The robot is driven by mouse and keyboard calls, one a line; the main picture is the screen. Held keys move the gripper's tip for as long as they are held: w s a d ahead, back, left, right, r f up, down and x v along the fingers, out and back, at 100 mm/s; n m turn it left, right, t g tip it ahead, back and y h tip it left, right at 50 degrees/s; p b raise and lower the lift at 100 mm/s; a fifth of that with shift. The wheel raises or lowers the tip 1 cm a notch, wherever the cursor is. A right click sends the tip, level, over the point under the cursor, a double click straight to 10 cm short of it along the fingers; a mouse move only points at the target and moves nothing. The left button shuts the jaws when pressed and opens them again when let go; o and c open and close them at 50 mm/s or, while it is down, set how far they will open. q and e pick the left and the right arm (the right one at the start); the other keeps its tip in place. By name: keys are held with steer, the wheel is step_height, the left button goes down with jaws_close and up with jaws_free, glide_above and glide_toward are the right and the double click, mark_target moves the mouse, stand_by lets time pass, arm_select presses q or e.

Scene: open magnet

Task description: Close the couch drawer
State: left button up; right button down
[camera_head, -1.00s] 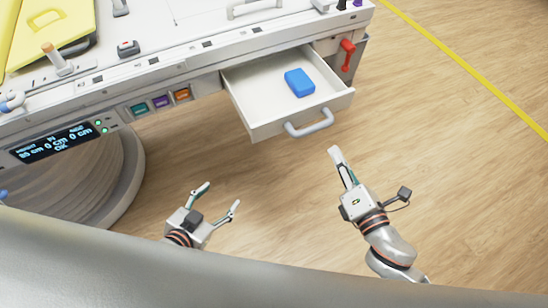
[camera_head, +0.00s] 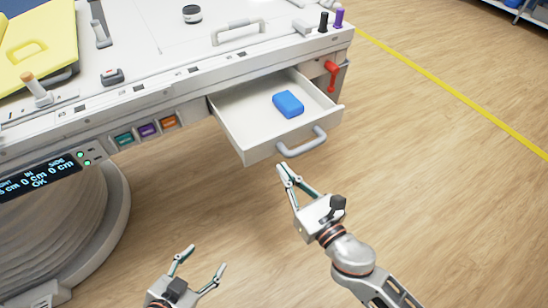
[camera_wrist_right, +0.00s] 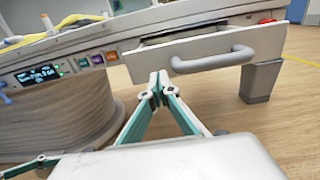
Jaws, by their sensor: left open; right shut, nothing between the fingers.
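The white couch drawer (camera_head: 235,140) is pulled out of the couch side in the head view, with a blue block (camera_head: 288,104) lying inside. Its grey handle (camera_head: 302,142) is on the front panel, and the handle also shows in the right wrist view (camera_wrist_right: 214,62). My right gripper (camera_head: 282,168) is shut and empty, just in front of the drawer front and near the handle's left end. In the right wrist view its fingertips (camera_wrist_right: 158,80) meet below and left of the handle. My left gripper (camera_head: 205,258) is open and empty, low over the floor, away from the drawer.
The couch (camera_head: 150,70) spans the upper left, with a lit display (camera_head: 40,180) and coloured buttons (camera_head: 147,130) along its side. A red lever (camera_head: 331,75) sits right of the drawer. The wooden floor (camera_head: 440,170) in front and right is free.

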mark_target(268, 151)
steer(key=x, duration=0.5)
steer(key=shift+f, duration=0.1)
steer(key=shift+w+a, duration=0.15)
steer(key=shift+w, duration=0.05)
steer(key=shift+w, duration=0.1)
